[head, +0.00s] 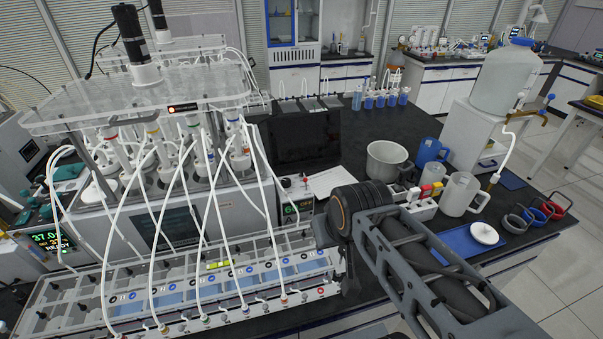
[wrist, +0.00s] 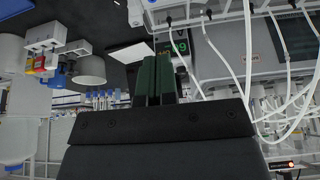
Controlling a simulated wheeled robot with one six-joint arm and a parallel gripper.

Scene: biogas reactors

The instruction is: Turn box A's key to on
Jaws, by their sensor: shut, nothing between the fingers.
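My gripper shows in the wrist view as two dark green fingers (wrist: 157,65), pressed together with nothing between them. In the head view my arm's dark wrist covers the middle of the bench and the fingers cannot be made out. A small box with a lit green display (head: 297,208) stands on the bench just left of my wrist. In the wrist view a lit display (wrist: 182,48) shows just beyond the fingers and is partly covered by them.
A reactor rack with white tubes (head: 150,150) fills the left, over a long tray unit (head: 170,285). A dark laptop screen (head: 300,140) is behind.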

